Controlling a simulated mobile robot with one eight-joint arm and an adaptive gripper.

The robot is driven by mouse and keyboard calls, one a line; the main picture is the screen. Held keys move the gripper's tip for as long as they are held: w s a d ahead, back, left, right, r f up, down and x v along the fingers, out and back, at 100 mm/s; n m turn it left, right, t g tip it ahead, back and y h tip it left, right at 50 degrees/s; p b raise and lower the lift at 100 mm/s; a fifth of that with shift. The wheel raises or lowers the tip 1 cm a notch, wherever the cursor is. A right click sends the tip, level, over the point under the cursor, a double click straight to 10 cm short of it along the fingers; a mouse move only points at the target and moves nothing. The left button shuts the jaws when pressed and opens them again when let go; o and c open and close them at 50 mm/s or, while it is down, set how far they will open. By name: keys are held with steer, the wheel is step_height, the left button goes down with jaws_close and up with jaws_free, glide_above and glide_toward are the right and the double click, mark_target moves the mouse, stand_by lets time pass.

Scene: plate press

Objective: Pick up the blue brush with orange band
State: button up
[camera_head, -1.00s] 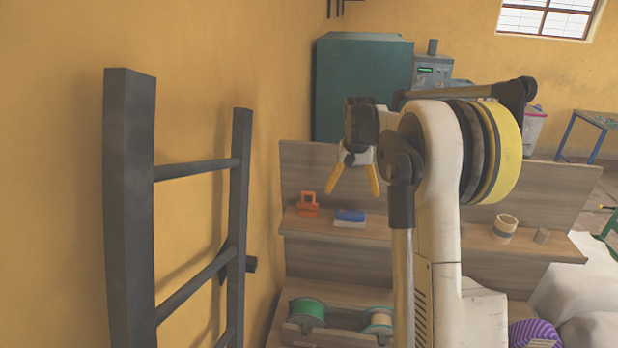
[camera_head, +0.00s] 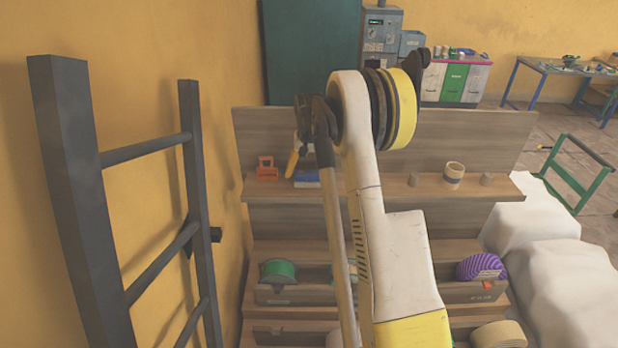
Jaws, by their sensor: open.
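A small blue block-like thing with a pale lower part (camera_head: 306,182) lies on the upper wooden shelf; it may be the blue brush, but I cannot make out an orange band. My arm hides part of it. My gripper (camera_head: 293,164), with yellow fingers, appears just above and left of it in the picture. It is open, one finger shows clearly, and the other is mostly hidden by my arm. I cannot tell the gap in depth between them.
An orange item (camera_head: 267,169) sits left of the blue thing. A tape roll (camera_head: 453,174) and a small grey piece (camera_head: 487,179) stand right on the shelf (camera_head: 400,190). A dark ladder (camera_head: 75,190) stands left.

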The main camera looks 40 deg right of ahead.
mark_target(309, 171)
steer(key=shift+s, duration=0.1)
steer(key=c, duration=1)
steer(key=shift+c, duration=0.2)
steer(key=shift+r, duration=0.1)
steer(key=shift+r, duration=0.55)
step_height(309, 171, up, 3)
steer(key=shift+b, duration=0.45)
steer(key=s+d+r+b, duration=0.1)
steer(key=s+d+r, duration=0.5)
steer(key=d, duration=0.3)
steer(key=shift+s+r, duration=0.4)
steer(key=shift+s, duration=0.3)
